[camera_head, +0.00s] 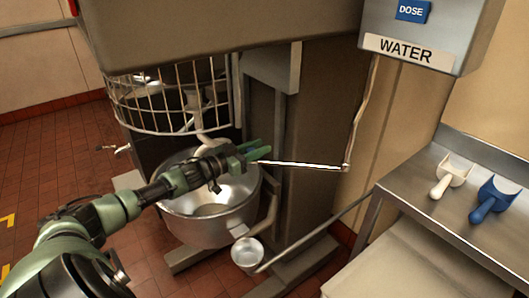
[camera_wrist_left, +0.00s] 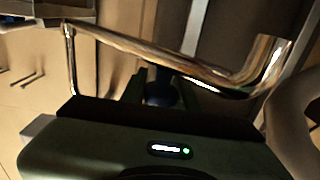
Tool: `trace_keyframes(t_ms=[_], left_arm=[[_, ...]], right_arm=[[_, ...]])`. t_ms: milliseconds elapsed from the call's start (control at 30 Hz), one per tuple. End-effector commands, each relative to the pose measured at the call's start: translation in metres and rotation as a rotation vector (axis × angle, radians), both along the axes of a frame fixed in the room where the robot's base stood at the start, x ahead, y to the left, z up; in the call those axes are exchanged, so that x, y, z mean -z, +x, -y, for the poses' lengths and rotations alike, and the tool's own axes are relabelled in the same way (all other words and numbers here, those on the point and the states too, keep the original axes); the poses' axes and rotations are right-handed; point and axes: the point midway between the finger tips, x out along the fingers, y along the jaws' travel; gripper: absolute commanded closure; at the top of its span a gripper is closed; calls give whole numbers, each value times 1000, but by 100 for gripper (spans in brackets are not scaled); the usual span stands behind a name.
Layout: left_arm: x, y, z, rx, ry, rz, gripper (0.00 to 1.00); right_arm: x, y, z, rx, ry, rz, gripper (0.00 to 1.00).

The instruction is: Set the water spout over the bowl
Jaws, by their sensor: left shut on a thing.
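The water spout (camera_head: 305,165) is a thin shiny metal pipe that hangs from the grey WATER box (camera_head: 432,33) and bends sideways toward the mixer. My left gripper (camera_head: 256,152) is shut on the spout near its free end, above the right rim of the bowl. The steel bowl (camera_head: 228,222) stands low in the mixer, below and to the left of the gripper. In the left wrist view, the spout (camera_wrist_left: 150,50) crosses in front of the gripper (camera_wrist_left: 162,88), with its bent end at the right. The gripper hides part of the spout's tip in the head view. My right gripper is out of view.
A wire guard (camera_head: 175,105) curves above the bowl under the mixer head (camera_head: 220,30). A white scoop (camera_head: 452,176) and a blue scoop (camera_head: 491,202) lie on the steel table (camera_head: 415,190) at right.

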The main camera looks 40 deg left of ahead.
Motion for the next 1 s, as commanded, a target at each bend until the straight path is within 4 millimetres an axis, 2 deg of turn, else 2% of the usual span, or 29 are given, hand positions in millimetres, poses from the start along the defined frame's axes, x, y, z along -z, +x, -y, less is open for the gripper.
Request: trace_keyframes(t_ms=[467, 500, 533, 567, 1000], left_arm=[[5, -2, -1, 12, 2, -8, 100], [5, -2, -1, 12, 1, -8, 62], [5, -2, -1, 12, 1, -7, 53], [5, -2, -1, 12, 2, -7, 50], [4, -7, -4, 10, 0, -5, 50]], right_arm=[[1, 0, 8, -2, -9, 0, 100], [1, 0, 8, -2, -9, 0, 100], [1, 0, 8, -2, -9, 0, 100], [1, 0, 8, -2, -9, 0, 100], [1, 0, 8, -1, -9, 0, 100]])
